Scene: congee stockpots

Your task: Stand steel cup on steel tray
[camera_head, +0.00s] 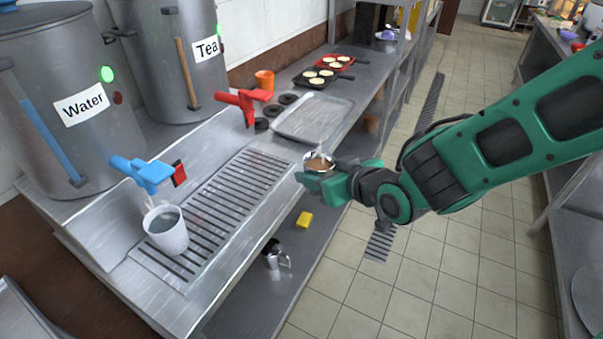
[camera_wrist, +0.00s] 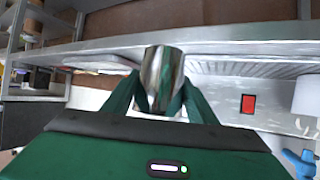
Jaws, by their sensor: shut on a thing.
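The steel cup (camera_head: 319,162), filled with brown liquid, is held upright in my gripper (camera_head: 318,174). In the wrist view the shiny cup (camera_wrist: 161,80) sits between the two green fingers of my gripper (camera_wrist: 158,98), which are shut on it. The steel tray (camera_head: 313,117) lies empty on the counter behind and a little to the left of the cup in the head view. The cup is apart from the tray, by the counter's front edge. In the wrist view the tray (camera_wrist: 97,62) seems to show only in part, at the left.
A white cup (camera_head: 166,232) stands on the drip grate (camera_head: 217,210) under the blue tap (camera_head: 142,173). The red tap (camera_head: 243,101) and an orange cup (camera_head: 265,79) are left of the tray. Pans (camera_head: 317,77) lie behind it. A yellow sponge (camera_head: 304,219) lies on the lower shelf.

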